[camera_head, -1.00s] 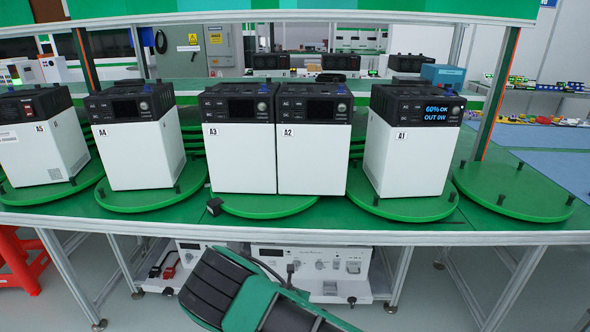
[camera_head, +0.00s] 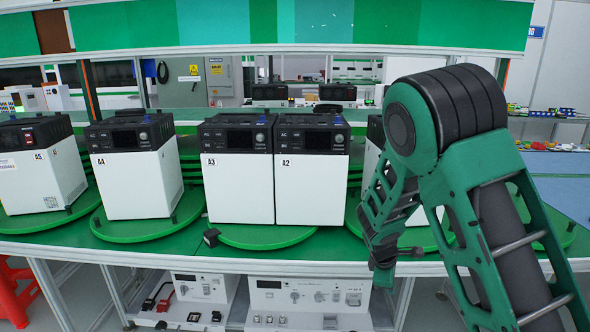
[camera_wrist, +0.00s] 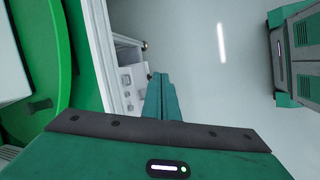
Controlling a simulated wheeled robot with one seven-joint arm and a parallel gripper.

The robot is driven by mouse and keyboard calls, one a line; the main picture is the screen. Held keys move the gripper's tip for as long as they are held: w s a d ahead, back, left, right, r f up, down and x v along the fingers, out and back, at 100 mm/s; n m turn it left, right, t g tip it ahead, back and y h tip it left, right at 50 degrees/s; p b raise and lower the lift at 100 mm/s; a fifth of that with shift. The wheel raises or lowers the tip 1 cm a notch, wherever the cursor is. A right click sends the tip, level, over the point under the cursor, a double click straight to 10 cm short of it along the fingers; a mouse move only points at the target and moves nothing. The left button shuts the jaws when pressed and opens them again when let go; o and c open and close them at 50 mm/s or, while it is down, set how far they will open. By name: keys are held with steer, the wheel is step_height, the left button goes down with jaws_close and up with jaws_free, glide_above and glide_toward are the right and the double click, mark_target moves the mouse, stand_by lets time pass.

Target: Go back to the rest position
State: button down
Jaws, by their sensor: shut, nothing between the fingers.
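My gripper (camera_head: 384,256) hangs low at the end of my folded green arm, in front of the table's front edge in the head view. In the wrist view its green fingers (camera_wrist: 163,98) are together with nothing between them. My arm covers most of the white unit A1 (camera_head: 371,165). Units A2 (camera_head: 312,188), A3 (camera_head: 240,188), A4 (camera_head: 140,180) and A5 (camera_head: 40,180) stand upright on the table, clear of my gripper.
Green turntables (camera_head: 262,238) line the front of the green table (camera_head: 100,243). Grey-white equipment (camera_head: 310,297) sits on a low shelf below. A red stool (camera_head: 14,297) stands at far left. Open floor (camera_wrist: 220,85) lies beside the fingers in the wrist view.

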steer(key=s+d+r+m+g+y, duration=0.1)
steer(key=s+d+r+m, duration=0.5)
steer(key=s, duration=0.3)
steer(key=s+d+r+m+g+y, duration=0.1)
steer(key=s+d+r+m, duration=0.45)
steer(key=s+r, duration=0.3)
steer(key=s+r+m+y, duration=0.1)
steer(key=s+m, duration=0.3)
steer(key=s, duration=0.6)
steer(key=s+d+r+m+g+y, duration=0.1)
steer(key=s+r+m, duration=0.3)
steer(key=s, duration=0.6)
steer(key=shift+s, duration=0.25)
steer(key=shift+w+f, duration=0.25)
steer(key=shift+w, duration=0.4)
